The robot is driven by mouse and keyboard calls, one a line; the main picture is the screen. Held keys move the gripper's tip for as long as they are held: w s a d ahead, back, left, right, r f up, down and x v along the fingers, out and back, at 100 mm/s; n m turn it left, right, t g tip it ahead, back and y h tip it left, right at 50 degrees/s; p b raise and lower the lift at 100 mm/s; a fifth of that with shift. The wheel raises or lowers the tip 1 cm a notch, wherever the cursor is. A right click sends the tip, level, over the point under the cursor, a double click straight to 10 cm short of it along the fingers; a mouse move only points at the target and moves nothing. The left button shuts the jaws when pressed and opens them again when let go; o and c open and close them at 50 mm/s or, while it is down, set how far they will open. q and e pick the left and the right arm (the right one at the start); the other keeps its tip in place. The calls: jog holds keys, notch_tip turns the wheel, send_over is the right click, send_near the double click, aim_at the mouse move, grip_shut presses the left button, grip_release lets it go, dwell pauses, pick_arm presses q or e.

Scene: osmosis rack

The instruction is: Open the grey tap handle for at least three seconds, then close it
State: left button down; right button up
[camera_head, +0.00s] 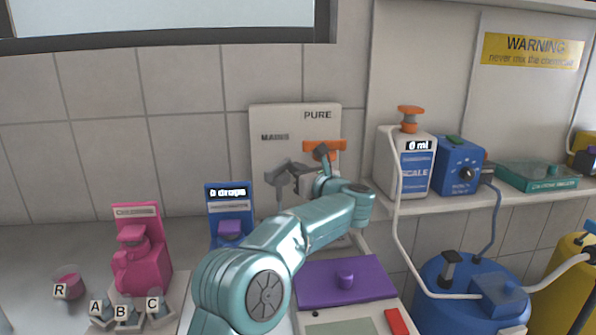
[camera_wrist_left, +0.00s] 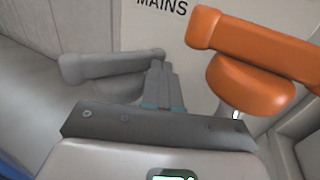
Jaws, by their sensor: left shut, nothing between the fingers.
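The grey tap handle (camera_head: 279,176) is on the white wall panel under the label MAINS. It also shows in the left wrist view (camera_wrist_left: 102,68), lying roughly level. An orange handle (camera_head: 324,147) is to its right, under the label PURE, and it fills the upper right of the left wrist view (camera_wrist_left: 250,58). My left gripper (camera_head: 300,180) is shut and empty. In the left wrist view its fingertips (camera_wrist_left: 159,72) are at the right end of the grey handle, between the two handles. I cannot tell whether they touch the grey handle. My right gripper is not in view.
A blue drop counter (camera_head: 228,199) reads 0 drops, left of the panel. A pink device (camera_head: 140,255) and several labelled flasks stand further left. A shelf at right holds a scale (camera_head: 404,165) reading 0 ml.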

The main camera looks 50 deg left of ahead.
pick_arm(q)
jog(key=s+d+b, duration=0.2)
jog(key=s+d, duration=0.1)
jog(key=d, duration=1.3)
jog(key=shift+s, duration=0.1)
